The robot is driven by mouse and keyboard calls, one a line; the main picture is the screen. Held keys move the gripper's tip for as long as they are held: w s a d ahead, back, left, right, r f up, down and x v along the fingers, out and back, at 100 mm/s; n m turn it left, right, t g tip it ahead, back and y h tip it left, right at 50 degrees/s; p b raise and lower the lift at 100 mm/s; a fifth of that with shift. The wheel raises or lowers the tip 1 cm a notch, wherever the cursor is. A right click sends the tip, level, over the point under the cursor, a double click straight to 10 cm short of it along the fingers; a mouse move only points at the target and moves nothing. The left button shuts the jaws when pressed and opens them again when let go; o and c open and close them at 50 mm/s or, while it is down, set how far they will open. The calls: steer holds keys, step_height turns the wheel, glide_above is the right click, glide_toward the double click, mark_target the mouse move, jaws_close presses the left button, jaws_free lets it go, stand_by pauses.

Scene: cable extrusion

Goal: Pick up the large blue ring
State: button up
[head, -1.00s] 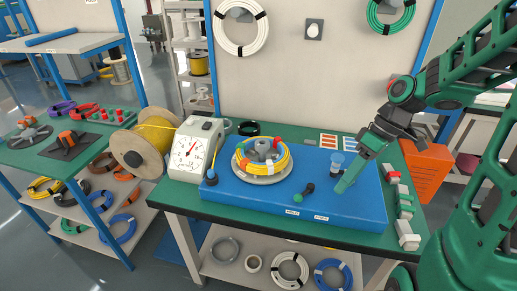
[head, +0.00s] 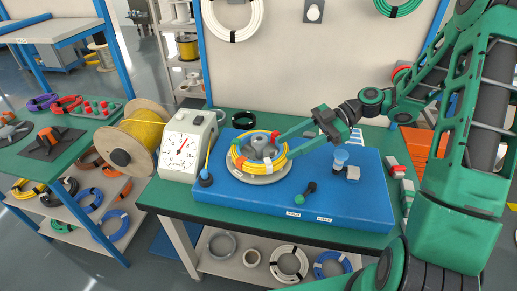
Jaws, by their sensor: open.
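I cannot tell for sure which is the large ring. A yellow coil (head: 241,168) with coloured clips lies around a grey hub on the blue plate. My gripper (head: 284,144) is open, with its fingers pointing left at the coil's right side, seemingly above it. Contact is unclear.
The blue plate (head: 350,205) sits on the green table. A dial gauge (head: 186,143) and a wooden spool (head: 134,138) stand at left. The plate's front right is clear.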

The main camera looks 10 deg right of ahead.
mark_target(268, 159)
steer(key=x, duration=0.3)
steer(key=shift+s+x, duration=0.15)
steer(key=shift+x, duration=1.25)
steer(key=shift+s+x, duration=0.15)
steer(key=shift+x, duration=1.25)
steer(key=shift+d+f, duration=0.15)
